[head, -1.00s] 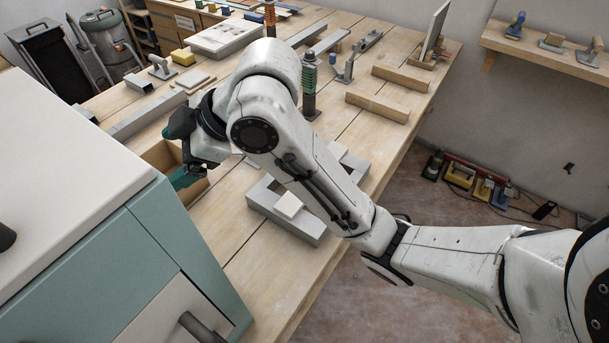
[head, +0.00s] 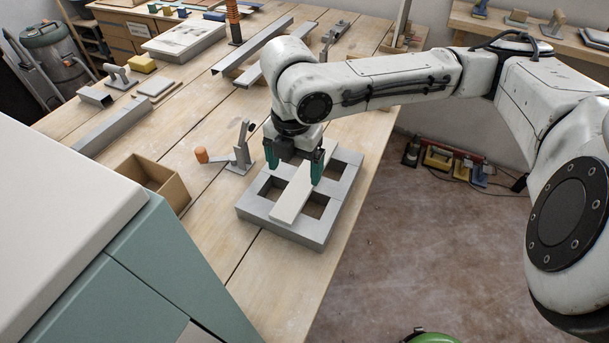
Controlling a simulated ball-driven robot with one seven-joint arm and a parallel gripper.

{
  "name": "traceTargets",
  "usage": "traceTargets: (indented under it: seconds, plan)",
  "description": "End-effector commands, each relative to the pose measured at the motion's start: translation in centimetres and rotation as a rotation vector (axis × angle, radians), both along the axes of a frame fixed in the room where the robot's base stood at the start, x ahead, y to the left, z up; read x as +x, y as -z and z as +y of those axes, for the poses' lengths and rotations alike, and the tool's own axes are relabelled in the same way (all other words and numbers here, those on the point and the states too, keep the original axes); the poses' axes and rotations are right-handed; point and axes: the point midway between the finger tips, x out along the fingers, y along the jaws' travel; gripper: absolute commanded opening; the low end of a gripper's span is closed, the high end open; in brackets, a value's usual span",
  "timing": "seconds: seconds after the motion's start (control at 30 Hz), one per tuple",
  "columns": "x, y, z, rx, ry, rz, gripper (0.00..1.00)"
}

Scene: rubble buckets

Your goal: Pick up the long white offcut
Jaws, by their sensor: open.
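The long white offcut (head: 291,205) lies diagonally across the top of a grey frame (head: 262,222) with several square openings. My gripper (head: 295,172) points down over the far part of the offcut. Its two teal fingers are apart, one to the left and one to the right of the strip, with nothing seen between them above it. I cannot tell how far the fingertips are above the frame.
A toggle clamp (head: 240,155) with an orange knob stands left of the frame. An open cardboard box (head: 150,185) is further left, beside a teal and white cabinet (head: 150,270). The bench's right edge runs close to the frame. Bare bench lies in front.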

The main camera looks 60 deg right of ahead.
Motion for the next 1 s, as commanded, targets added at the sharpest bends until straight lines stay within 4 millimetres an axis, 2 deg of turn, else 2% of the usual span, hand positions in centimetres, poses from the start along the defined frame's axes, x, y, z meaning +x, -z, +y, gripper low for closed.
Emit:
traceTargets:
  seconds: [0.13, 0.43, 0.7, 1.0]
  plan:
    - [0.1, 2.4, 0.1, 0.003, 0.000, 0.000, 0.88]
    - [0.2, 4.7, 0.0, 0.002, 0.001, -0.002, 0.88]
    - [0.6, 8.4, -0.3, 0.001, 0.000, -0.003, 0.88]
    - [0.6, 9.1, -0.3, 0.000, -0.001, -0.004, 0.88]
